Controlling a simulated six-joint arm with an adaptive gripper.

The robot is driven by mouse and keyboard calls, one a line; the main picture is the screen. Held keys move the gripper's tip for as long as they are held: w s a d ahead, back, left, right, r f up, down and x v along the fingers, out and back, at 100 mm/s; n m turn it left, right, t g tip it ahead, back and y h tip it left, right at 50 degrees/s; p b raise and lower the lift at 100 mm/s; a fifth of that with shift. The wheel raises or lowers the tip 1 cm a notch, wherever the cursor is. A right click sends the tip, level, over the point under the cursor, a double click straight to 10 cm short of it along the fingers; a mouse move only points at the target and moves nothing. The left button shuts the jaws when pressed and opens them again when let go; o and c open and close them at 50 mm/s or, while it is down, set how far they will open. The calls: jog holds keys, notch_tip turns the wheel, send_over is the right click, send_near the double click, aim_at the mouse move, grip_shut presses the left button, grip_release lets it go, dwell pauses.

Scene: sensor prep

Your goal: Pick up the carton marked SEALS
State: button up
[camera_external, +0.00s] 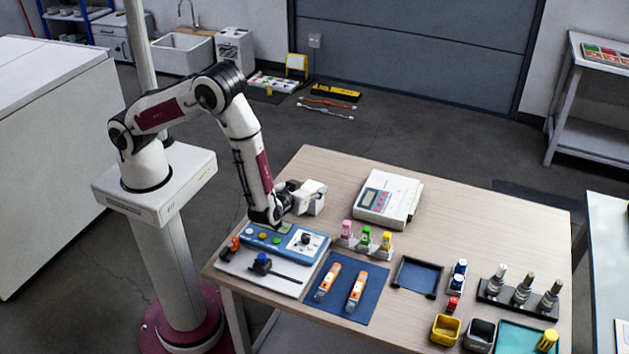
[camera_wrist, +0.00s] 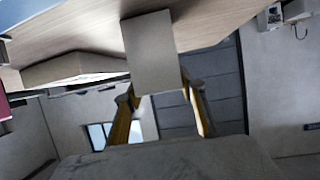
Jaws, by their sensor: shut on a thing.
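A small pale carton (camera_external: 313,197) is held off the table top, in front of the blue-and-white panel's far side. My gripper (camera_external: 297,193) points to the right and is shut on it. In the wrist view the carton (camera_wrist: 152,45) shows as a plain grey block between the two fingers of my gripper (camera_wrist: 160,84). No lettering is legible on the faces that show, so I cannot read a SEALS mark.
A white instrument (camera_external: 388,198) stands behind right of the carton. The button panel (camera_external: 285,240), a blue mat (camera_external: 345,290) with two orange tools, small coloured bottles (camera_external: 365,237), a dark tray (camera_external: 417,276) and bins (camera_external: 446,330) occupy the front. The table's back right is clear.

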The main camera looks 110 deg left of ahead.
jog(key=shift+r, duration=4.95)
